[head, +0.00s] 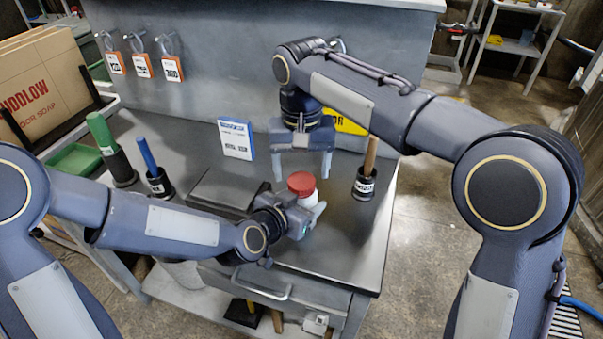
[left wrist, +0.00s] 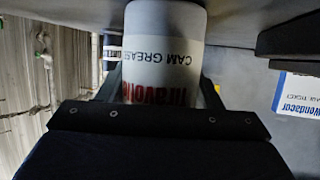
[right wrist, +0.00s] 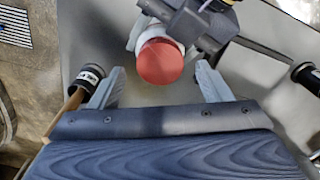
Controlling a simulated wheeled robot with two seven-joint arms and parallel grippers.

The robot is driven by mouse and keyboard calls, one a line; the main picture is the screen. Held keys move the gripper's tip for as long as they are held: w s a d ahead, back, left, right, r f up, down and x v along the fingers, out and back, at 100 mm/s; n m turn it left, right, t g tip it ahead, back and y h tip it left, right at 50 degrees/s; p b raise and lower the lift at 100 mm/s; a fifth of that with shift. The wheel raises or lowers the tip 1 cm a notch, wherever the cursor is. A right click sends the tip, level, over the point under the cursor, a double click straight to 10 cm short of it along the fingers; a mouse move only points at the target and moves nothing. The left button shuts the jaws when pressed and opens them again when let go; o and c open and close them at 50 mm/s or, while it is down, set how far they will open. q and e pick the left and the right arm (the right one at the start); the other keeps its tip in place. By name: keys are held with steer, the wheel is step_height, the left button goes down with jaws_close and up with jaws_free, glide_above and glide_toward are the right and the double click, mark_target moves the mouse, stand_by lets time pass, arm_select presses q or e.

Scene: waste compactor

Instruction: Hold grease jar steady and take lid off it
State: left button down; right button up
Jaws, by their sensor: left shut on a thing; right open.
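The grease jar is white with a red lid (head: 301,183) on top and stands upright on the grey bench. The jar body (left wrist: 165,55) carries the words CAM GREASE in the left wrist view, upside down there. My left gripper (head: 310,213) is shut around the jar body, below the lid. My right gripper (head: 304,172) is open and empty, fingers pointing down, just behind and above the lid. In the right wrist view the lid (right wrist: 160,61) shows ahead of the open fingers, apart from them.
A wooden-handled tool in a black holder (head: 364,185) stands right of the jar. Blue-handled (head: 159,182) and green-handled (head: 122,170) tools stand in holders at left. A blue-and-white card (head: 236,139) stands behind. The bench's right front is clear.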

step_height(320, 180, up, 6)
steer(key=shift+f, duration=0.25)
steer(key=shift+c, duration=0.4)
steer(key=shift+f, duration=3.9)
steer(key=shift+c, duration=0.4)
steer(key=c, duration=0.9)
steer(key=o, duration=1.1)
steer(key=shift+c, duration=0.2)
steer(key=shift+r, duration=2.25)
